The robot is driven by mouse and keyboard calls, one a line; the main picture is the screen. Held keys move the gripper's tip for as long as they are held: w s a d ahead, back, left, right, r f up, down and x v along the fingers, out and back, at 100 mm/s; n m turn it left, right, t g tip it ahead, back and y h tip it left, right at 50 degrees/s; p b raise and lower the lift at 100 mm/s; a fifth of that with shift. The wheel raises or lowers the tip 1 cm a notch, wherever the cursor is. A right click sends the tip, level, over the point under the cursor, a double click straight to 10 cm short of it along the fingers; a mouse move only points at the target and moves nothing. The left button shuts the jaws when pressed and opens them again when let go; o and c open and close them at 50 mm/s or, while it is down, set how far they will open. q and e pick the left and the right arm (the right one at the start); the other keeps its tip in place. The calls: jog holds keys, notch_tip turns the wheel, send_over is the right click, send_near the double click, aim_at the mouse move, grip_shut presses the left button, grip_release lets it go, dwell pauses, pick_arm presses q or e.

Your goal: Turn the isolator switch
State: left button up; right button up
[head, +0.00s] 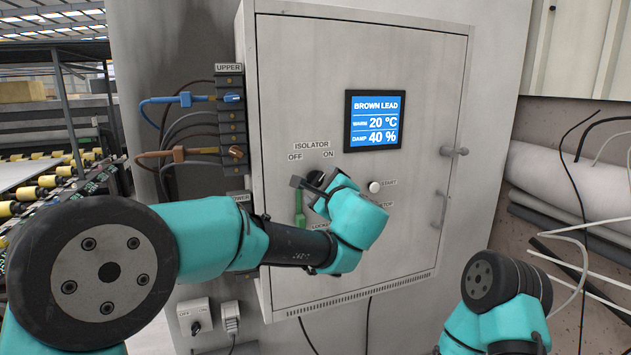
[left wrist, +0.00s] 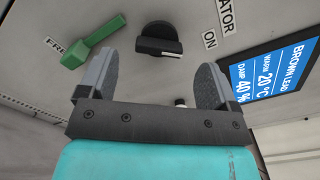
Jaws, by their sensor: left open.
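The isolator switch is a black rotary knob (left wrist: 160,40) on the cabinet front, seen in the left wrist view near the ON label. In the head view it sits under the ISOLATOR label (head: 311,146) and is mostly hidden by my left gripper (head: 308,187). The left gripper also shows in the left wrist view (left wrist: 155,72), with its two fingers apart and nothing between them. The knob appears beyond the fingertips, roughly between them; I cannot tell whether they touch it. A green lever (left wrist: 93,42) is close beside the knob and the left finger. My right gripper is not in view.

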aim_at(317, 181)
pick_arm(q)
jog(key=shift+x, duration=2.8)
jog(key=shift+c, duration=0.2)
jog(key=c, duration=0.9)
